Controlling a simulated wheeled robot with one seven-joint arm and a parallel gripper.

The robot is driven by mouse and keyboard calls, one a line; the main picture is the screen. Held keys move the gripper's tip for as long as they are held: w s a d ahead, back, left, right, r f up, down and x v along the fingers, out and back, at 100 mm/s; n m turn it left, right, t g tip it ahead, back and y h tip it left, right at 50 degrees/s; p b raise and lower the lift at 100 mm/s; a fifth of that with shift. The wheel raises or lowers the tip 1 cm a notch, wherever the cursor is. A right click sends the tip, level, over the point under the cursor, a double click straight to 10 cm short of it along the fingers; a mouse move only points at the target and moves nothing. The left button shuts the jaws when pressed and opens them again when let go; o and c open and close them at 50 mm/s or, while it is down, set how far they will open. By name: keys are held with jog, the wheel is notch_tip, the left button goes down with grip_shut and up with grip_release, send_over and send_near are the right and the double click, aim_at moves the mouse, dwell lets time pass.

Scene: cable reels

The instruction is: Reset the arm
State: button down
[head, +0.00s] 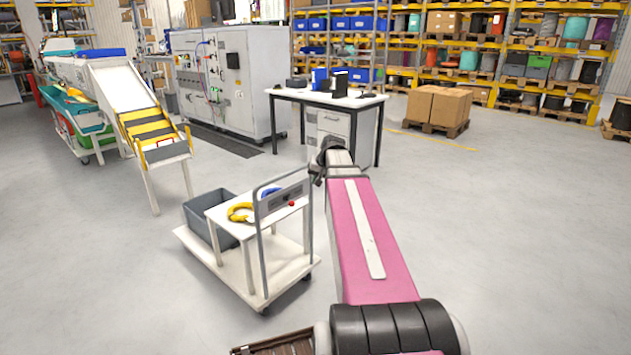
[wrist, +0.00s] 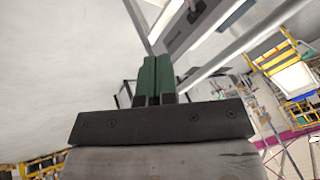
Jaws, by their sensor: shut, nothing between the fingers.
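My arm (head: 375,240), pink with a pale strip, reaches forward from the bottom of the head view. Its far end lies in front of the desk, and my gripper cannot be made out there. In the wrist view my gripper (wrist: 154,60) shows two green fingers side by side, shut with nothing between them. The fingers point up in that picture, and a grey metal structure lies beyond them.
A cart (head: 240,268) stands left of my arm, carrying a grey bin (head: 200,222), a yellow coil (head: 238,212) and a blue coil (head: 270,194). A desk (head: 310,98) stands behind my arm. A pallet of boxes (head: 438,108) stands beyond. The floor at right is clear.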

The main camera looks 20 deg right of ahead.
jog(key=s+a+f+n+g+h, duration=0.1)
jog(key=s+a+f+g, duration=0.1)
jog(key=s+a+f, duration=0.5)
jog(key=s+a+f+n+g+h, duration=0.1)
jog(key=s+a+f+n+g, duration=0.1)
jog(key=s+a+f, duration=0.6)
jog(key=s+f+g, duration=0.1)
jog(key=s+f, duration=0.5)
jog(key=shift+s+a+f+h, duration=0.3)
jog(key=shift+s, duration=0.1)
